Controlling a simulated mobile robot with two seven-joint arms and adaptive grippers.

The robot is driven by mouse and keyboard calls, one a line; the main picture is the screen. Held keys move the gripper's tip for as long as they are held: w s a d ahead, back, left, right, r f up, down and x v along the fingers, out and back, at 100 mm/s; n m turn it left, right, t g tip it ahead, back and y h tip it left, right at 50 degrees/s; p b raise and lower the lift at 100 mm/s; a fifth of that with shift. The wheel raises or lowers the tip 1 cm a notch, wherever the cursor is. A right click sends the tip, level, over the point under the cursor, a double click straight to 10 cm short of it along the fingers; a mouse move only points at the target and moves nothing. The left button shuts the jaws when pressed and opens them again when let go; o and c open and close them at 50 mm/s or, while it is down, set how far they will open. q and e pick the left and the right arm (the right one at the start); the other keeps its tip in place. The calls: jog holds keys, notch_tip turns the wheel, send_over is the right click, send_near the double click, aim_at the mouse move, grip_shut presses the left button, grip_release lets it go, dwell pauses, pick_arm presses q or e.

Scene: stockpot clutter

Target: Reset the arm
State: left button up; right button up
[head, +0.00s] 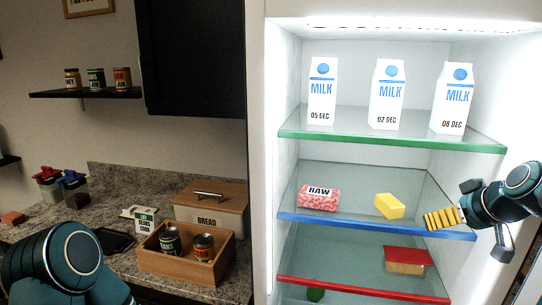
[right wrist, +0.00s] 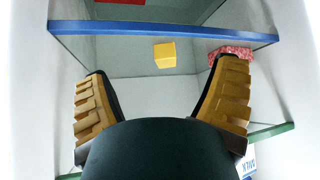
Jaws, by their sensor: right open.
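My right gripper (head: 443,218) is at the right side of the open fridge, by the front edge of the blue-edged shelf (head: 360,224). Its yellow ridged fingers also show in the right wrist view (right wrist: 163,85), spread apart with nothing between them. That view looks upside down. A yellow block (head: 389,206) sits on the blue-edged shelf, left of the fingers and apart from them; it also shows in the wrist view (right wrist: 165,55). My left arm (head: 62,265) shows at the lower left; its gripper is out of view.
A RAW meat pack (head: 318,197) shares the blue-edged shelf. Milk cartons (head: 388,94) stand on the green-edged shelf (head: 390,138). A red-topped block (head: 407,260) is on the red-edged shelf (head: 360,290). A wooden box (head: 180,265) with two cans and a bread box (head: 210,208) stand on the counter.

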jog(key=a+f+m+g, duration=0.1)
jog(key=a+f, duration=0.3)
jog(key=f, duration=0.4)
jog(key=a+f+g+y, duration=0.1)
jog(key=a+f, duration=0.4)
jog(key=f, duration=0.4)
jog(key=a+f+m+g, duration=0.1)
jog(key=a+f, duration=0.3)
jog(key=f, duration=0.4)
jog(key=s+a+f+m+g+y, duration=0.2)
jog(key=s+a+f+g, duration=0.1)
jog(key=s+a+f, duration=1.4)
pick_arm(q)
notch_tip(320, 180, down, 7)
jog(key=s+b, duration=0.1)
jog(key=b, duration=0.5)
jog(key=shift+d+b, duration=0.25)
jog(key=shift+b, duration=0.05)
pick_arm(e)
notch_tip(320, 180, down, 8)
jog(key=s+d, duration=0.1)
jog(key=shift+s+d+f, duration=0.2)
jog(key=shift+s+d, duration=0.05)
jog(key=shift+d, duration=0.15)
